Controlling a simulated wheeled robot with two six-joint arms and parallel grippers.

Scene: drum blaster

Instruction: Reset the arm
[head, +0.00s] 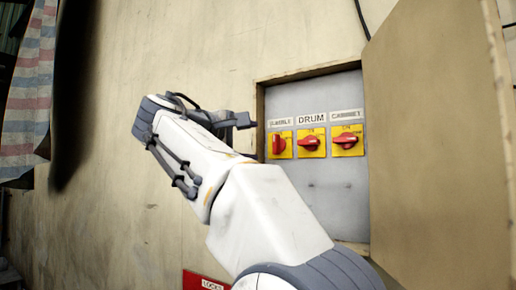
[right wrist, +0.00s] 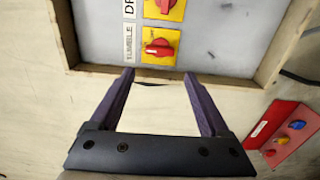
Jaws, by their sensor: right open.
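My right arm reaches up across the middle of the head view. Its gripper (head: 246,120) is at the left edge of an open wall cabinet, beside the TUMBLE switch (head: 279,145). The right wrist view shows the two purple fingers (right wrist: 159,74) spread apart with nothing between them. The TUMBLE switch (right wrist: 160,47) appears just beyond the fingertips, apart from them. The DRUM switch (head: 311,143) and CABINET switch (head: 347,141) sit to its right. Each has a red knob on a yellow plate. The TUMBLE knob looks upright in the head view; the other two look roughly level. My left gripper is not in view.
The cabinet door (head: 438,140) stands open on the right. The cabinet's wooden frame (right wrist: 66,32) borders the grey panel. A red box (right wrist: 287,135) with coloured knobs is at lower right in the wrist view. A striped cloth (head: 32,85) hangs at far left.

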